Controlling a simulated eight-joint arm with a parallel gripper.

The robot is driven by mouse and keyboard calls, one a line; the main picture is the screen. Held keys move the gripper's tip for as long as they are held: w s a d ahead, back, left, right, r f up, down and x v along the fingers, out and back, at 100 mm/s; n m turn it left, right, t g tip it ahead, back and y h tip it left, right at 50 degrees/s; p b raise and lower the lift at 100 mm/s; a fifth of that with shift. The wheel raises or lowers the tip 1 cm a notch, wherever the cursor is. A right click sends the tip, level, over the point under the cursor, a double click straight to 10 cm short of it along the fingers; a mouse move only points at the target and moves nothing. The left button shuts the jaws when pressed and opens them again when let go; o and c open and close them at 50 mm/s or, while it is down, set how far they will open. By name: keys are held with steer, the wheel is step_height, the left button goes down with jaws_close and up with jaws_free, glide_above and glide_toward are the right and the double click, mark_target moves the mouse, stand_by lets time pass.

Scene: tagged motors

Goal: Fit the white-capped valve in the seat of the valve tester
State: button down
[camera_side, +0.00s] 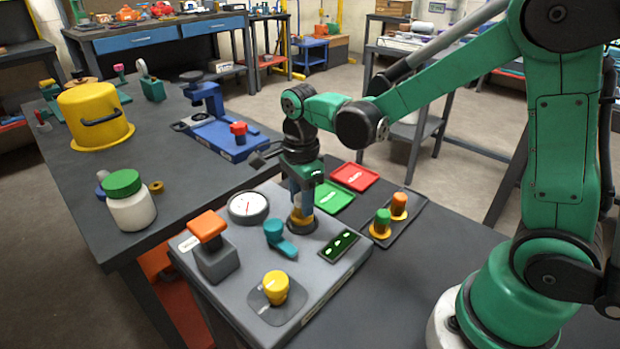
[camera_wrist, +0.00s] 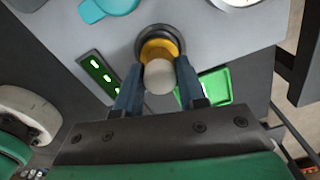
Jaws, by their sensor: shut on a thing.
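The white-capped valve has a pale round cap (camera_wrist: 159,77) and a brass body, which also shows in the side view (camera_side: 298,215). My gripper (camera_side: 302,205) points down and is shut on the valve, with one finger on each side of the cap in the wrist view (camera_wrist: 158,68). The valve is at the dark round seat (camera_side: 302,229) of the grey valve tester (camera_side: 345,270), its brass flange over the seat ring (camera_wrist: 143,40). The cap is hidden by the fingers in the side view. I cannot tell how deep the valve sits.
The tester carries a gauge (camera_side: 248,207), a teal lever (camera_side: 280,240), an orange-topped block (camera_side: 208,230), a yellow knob (camera_side: 275,287) and a lit panel (camera_side: 338,246). Green (camera_side: 333,197) and red (camera_side: 354,176) trays and a rack (camera_side: 398,218) with green-capped and orange-capped valves stand close by.

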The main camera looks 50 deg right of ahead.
steer(key=shift+f, duration=0.55)
stand_by(1.2)
steer(key=shift+c, duration=2.1)
jaws_free()
steer(key=shift+r, duration=3.25)
steer(key=s+r+n+t, duration=0.2)
steer(key=s+n+t, duration=0.4)
steer(key=n, duration=1.5)
steer(key=shift+s+d+t, duration=0.15)
steer(key=shift+d+t, duration=0.1)
steer(key=shift+t, duration=0.35)
